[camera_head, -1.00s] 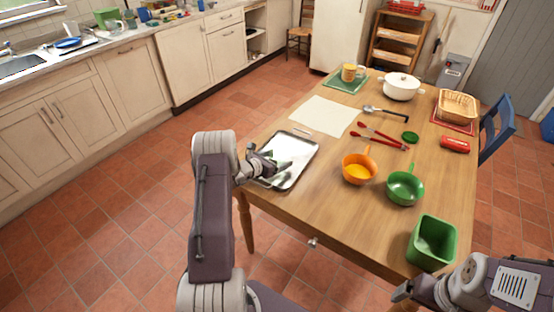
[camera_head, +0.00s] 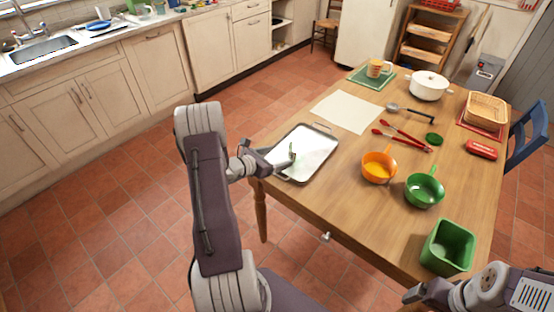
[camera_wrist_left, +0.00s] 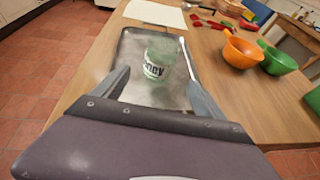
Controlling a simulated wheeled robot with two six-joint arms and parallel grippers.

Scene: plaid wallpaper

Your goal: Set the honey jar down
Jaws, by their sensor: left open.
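The honey jar (camera_wrist_left: 160,60) is clear and greenish with dark letters on a white label. In the left wrist view it appears upright on the metal tray (camera_wrist_left: 135,50), between the two fingers. My left gripper (camera_wrist_left: 154,57) is open around it, with some room visible beside the jar. In the head view my left gripper (camera_head: 283,160) is low over the tray (camera_head: 318,147) at the table's near left edge, and it largely hides the jar. My right gripper (camera_head: 412,294) is at the lower right; its fingers are too unclear to read.
An orange pan (camera_head: 378,168) and a green pan (camera_head: 424,190) stand right of the tray. A green square container (camera_head: 447,248) is at the near right corner. A cream mat (camera_head: 347,112), red tongs (camera_head: 404,138) and a ladle (camera_head: 408,113) lie farther back.

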